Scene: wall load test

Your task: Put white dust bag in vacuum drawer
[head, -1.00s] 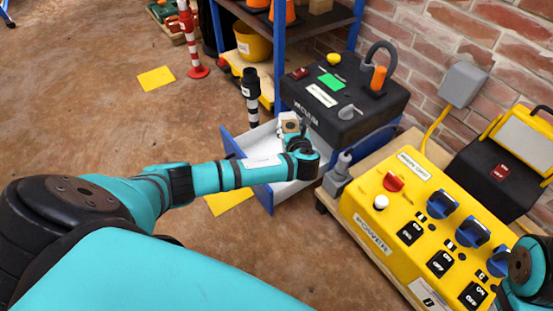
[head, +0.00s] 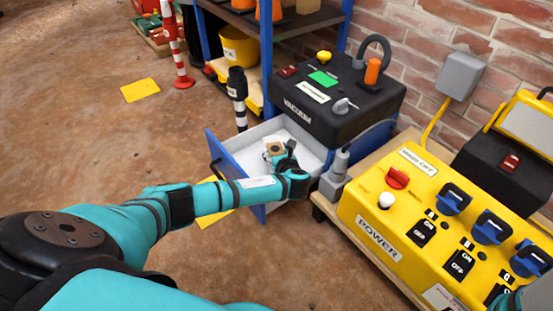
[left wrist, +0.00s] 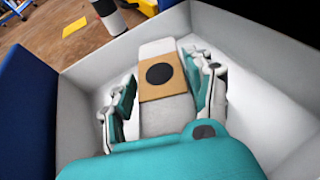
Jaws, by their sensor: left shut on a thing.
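The white dust bag (left wrist: 165,115) has a tan card collar with a black round hole. It lies between the two fingers of my left gripper (left wrist: 160,75), which is shut on it. In the head view the left gripper (head: 277,158) and bag (head: 272,149) are inside the open vacuum drawer (head: 258,132), whose front panel is blue and inside pale grey. The drawer (left wrist: 75,115) walls surround the bag in the left wrist view. I cannot tell whether the bag touches the drawer floor. The black vacuum (head: 330,112) stands above the drawer. My right gripper is not visible.
A yellow power box (head: 420,225) with blue switches stands right of the drawer. A grey plug (head: 338,172) is close by the drawer's right side. A black-and-white post (head: 239,95) and blue shelf frame (head: 268,60) stand behind. The floor at left is mostly clear.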

